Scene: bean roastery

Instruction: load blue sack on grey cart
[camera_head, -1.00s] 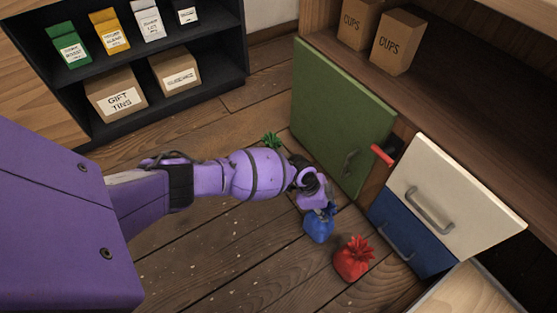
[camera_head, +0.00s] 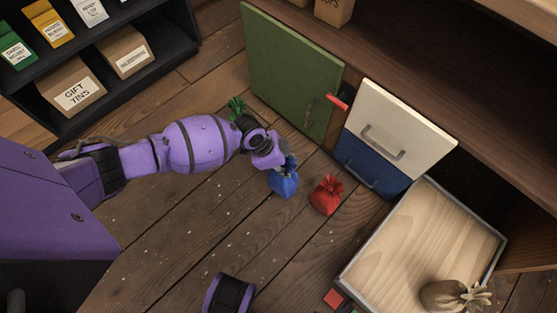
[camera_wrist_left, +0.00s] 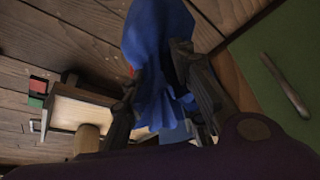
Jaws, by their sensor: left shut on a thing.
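The blue sack (camera_head: 284,184) is small, with a gathered neck, at or just above the floor; I cannot tell if it touches. My left gripper (camera_head: 284,162) is shut on its neck from above. In the left wrist view the blue sack (camera_wrist_left: 155,40) runs between the dark fingers of the left gripper (camera_wrist_left: 168,88), which hide part of it. The grey cart (camera_head: 376,254), with a grey rim and pale wooden bed, stands at the lower right, apart from the sack. Its bed also shows in the left wrist view (camera_wrist_left: 82,112). My right gripper is out of view.
A red sack (camera_head: 326,195) stands on the floor between the blue sack and the cart. A green sack (camera_head: 237,108) is behind my left arm. An open green door (camera_head: 290,75) and drawer fronts (camera_head: 405,125) stand behind.

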